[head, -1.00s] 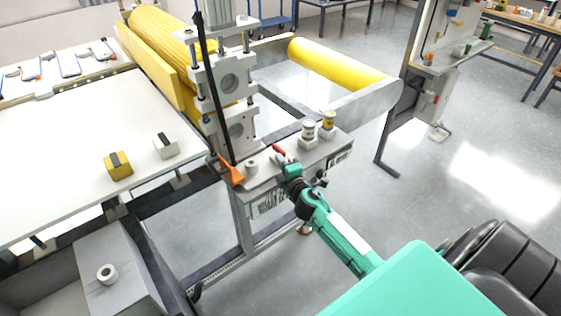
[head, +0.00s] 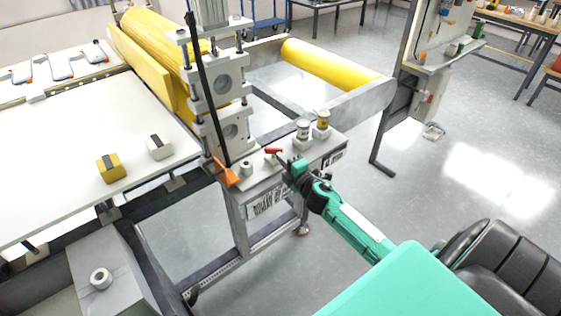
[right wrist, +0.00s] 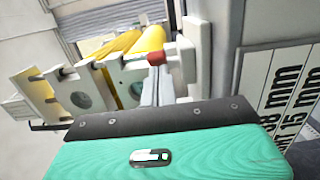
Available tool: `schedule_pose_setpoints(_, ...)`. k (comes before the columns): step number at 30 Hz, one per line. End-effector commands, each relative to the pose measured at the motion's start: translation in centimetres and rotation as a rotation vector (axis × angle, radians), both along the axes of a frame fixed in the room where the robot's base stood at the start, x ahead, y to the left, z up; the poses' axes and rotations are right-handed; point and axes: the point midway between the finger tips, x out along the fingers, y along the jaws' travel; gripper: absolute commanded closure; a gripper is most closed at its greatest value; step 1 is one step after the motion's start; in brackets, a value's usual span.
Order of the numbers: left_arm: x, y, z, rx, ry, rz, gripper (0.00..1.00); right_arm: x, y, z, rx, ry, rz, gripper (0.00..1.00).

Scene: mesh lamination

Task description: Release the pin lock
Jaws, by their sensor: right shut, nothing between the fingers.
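A small red handle (head: 273,151), which looks like the pin lock, sits on the grey bench beside the roller stand. It lies nearly level, pointing left. Its red end also shows in the right wrist view (right wrist: 156,58), beyond the black edge of my green hand. My right gripper (head: 292,165) is shut and empty, just to the right of and in front of the handle, with a small gap seeming to lie between them. My left gripper is not in view.
An orange lever (head: 226,173) with a black rod and a small white cylinder (head: 246,168) stand left of the handle. A white-topped post (head: 303,130) and a yellow-topped post (head: 323,121) stand behind it. The roller stand (head: 222,85) rises at the back left.

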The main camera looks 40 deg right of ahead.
Motion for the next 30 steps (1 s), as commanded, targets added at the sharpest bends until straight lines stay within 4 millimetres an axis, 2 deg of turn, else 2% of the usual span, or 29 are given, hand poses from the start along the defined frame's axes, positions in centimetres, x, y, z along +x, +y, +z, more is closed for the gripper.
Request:
schedule_pose_setpoints(7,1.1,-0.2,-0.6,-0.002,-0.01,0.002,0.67,0.1,-1.0,-0.1,-0.008,0.002,0.272,1.0)
schedule_pose_setpoints(19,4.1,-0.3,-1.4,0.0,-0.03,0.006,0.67,0.6,-2.2,-0.2,-0.004,0.0,0.529,1.0)
schedule_pose_setpoints(30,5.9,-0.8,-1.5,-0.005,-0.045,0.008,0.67,1.0,-2.9,-0.1,-0.001,0.0,0.528,1.0)
